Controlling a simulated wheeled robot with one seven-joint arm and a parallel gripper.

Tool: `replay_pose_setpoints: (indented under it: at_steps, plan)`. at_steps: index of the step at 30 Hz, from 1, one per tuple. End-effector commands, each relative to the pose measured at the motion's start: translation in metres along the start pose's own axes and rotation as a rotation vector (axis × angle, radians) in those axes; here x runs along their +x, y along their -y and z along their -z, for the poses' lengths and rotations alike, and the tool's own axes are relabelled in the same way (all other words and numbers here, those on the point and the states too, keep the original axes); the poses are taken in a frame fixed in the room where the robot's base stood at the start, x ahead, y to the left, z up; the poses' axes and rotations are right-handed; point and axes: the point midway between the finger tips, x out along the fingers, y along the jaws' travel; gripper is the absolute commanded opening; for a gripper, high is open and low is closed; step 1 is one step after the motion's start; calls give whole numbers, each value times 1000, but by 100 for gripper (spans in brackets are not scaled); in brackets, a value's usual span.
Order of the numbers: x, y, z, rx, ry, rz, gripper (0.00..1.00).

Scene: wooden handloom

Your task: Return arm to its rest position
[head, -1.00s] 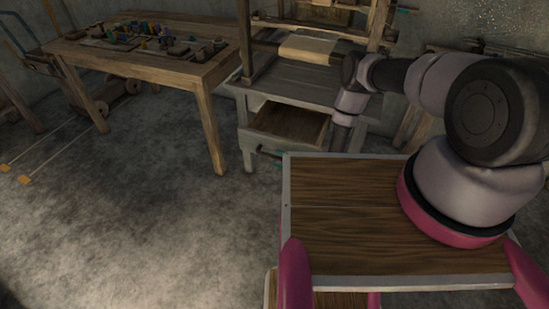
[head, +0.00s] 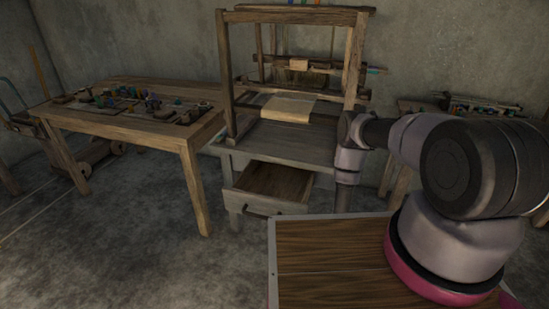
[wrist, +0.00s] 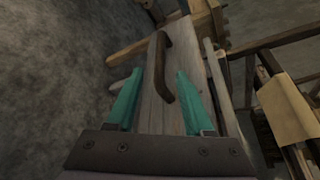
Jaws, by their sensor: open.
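My gripper (wrist: 158,85) is open in the wrist view, with two teal fingers spread apart. Nothing is clearly held between them. A dark curved drawer handle (wrist: 161,68) shows beyond and between the fingers; I cannot tell how far away it is. In the head view my arm (head: 400,140) reaches left and then bends down in front of the loom's stand, at the right of the drawer. The gripper itself is hidden there. The drawer (head: 266,188) under the loom stands pulled open and looks empty.
The wooden handloom (head: 228,75) stands on a grey table (head: 300,143) with cream cloth (head: 288,108) on it. A wooden table (head: 150,132) with small tools is at the left. A bench (head: 410,105) stands at the right. The floor at the front left is clear.

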Motion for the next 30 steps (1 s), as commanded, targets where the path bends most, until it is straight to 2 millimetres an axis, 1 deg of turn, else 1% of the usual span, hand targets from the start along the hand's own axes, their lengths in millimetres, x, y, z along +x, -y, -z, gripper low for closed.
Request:
replay_pose_setpoints:
  at_steps: [2, 5, 8, 9, 10, 11, 12, 14, 15, 17, 18, 20, 21, 23, 24, 27, 30]
  plan:
    - [3, 7, -1, -2, 11, 2, 52]
    - [12, 34, -7, -5, 59, 5, 52]
    - [24, 82, -21, -13, 147, 1, 52]
    - [29, 105, -29, -18, 190, -5, 52]
    - [32, 122, -36, -23, 223, -12, 52]
    - [33, 139, -43, -27, 255, -21, 52]
    - [35, 161, -53, -35, 296, -34, 52]
    - [35, 191, -68, -47, 353, -59, 52]
    - [34, 211, -78, -59, 389, -77, 52]
    - [30, 239, -93, -77, 439, -109, 52]
    - [27, 257, -104, -92, 470, -132, 52]
    - [20, 282, -119, -115, 510, -170, 52]
    - [15, 298, -130, -132, 535, -197, 52]
    - [6, 321, -145, -159, 566, -239, 52]
    - [-2, 335, -156, -179, 584, -269, 52]
    - [-22, 367, -180, -232, 616, -347, 52]
    - [-45, 395, -203, -291, 628, -427, 52]
